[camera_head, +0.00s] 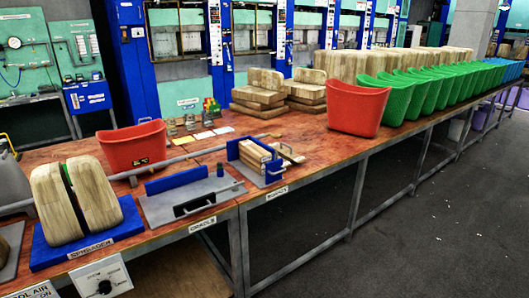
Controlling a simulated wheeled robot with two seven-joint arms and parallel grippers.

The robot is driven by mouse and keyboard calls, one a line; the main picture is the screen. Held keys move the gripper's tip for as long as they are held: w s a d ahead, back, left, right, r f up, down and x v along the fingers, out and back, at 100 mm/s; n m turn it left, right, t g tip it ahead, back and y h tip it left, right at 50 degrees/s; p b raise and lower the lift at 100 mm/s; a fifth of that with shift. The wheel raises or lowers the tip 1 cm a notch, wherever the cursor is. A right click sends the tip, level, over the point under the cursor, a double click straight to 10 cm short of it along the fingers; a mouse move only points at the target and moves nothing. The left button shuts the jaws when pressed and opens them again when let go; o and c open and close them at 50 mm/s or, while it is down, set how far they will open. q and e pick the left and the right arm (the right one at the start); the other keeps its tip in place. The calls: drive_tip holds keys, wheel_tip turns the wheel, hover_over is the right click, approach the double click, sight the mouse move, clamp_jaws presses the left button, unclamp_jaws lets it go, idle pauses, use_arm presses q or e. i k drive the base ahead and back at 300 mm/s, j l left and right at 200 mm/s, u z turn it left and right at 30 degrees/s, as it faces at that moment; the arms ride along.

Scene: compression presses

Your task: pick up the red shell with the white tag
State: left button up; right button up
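Two red shells stand on the long wooden bench. One red shell (135,146) is at the left, behind a metal rail, and carries a small dark tag with yellowish marks on its front. The other red shell (357,108) stands at the bench's front edge right of centre, at the near end of a row of green shells. I see no tag on its visible faces, and its far sides are hidden. No white tag shows on either red shell. Neither of my grippers is in view.
Several green shells (396,98) run along the bench to blue ones. Wooden blocks (262,87) are stacked behind. A blue-and-grey cradle (193,196), a blue holder with wood pieces (259,162) and a blue spreader with two wooden forms (75,201) occupy the near bench. The floor at right is clear.

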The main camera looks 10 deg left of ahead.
sight(359, 114)
drive_tip(key=i+l+u, duration=0.15)
drive_tip(key=l, duration=0.2)
drive_tip(key=i+l+u, duration=0.15)
drive_tip(key=l, duration=0.2)
drive_tip(key=i+l+u, duration=0.15)
drive_tip(key=l, duration=0.2)
